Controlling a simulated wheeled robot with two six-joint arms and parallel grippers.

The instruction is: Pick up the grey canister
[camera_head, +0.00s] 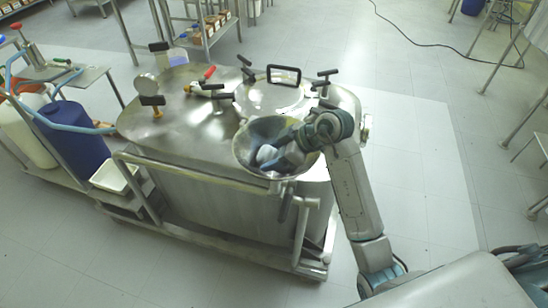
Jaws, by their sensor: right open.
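A steel tank (195,120) on a wheeled frame stands in the middle, with a round lid and black clamps on top. A grey metal open-mouthed vessel (243,160), bowl-like, is at its front right. My right arm comes up from the lower right, and its gripper (276,157) is open over the mouth of this vessel. A small pale grey piece (266,154) shows there; I cannot tell whether it is the canister or part of the gripper. I cannot make out contact. No other clear grey canister shows. My left gripper is not in view.
A blue drum (72,140) and a white drum (27,130) stand on a cart at the left, with a white tray (115,176) beside them. Shelves with boxes (210,25) are behind. A black cable (440,47) lies on the floor.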

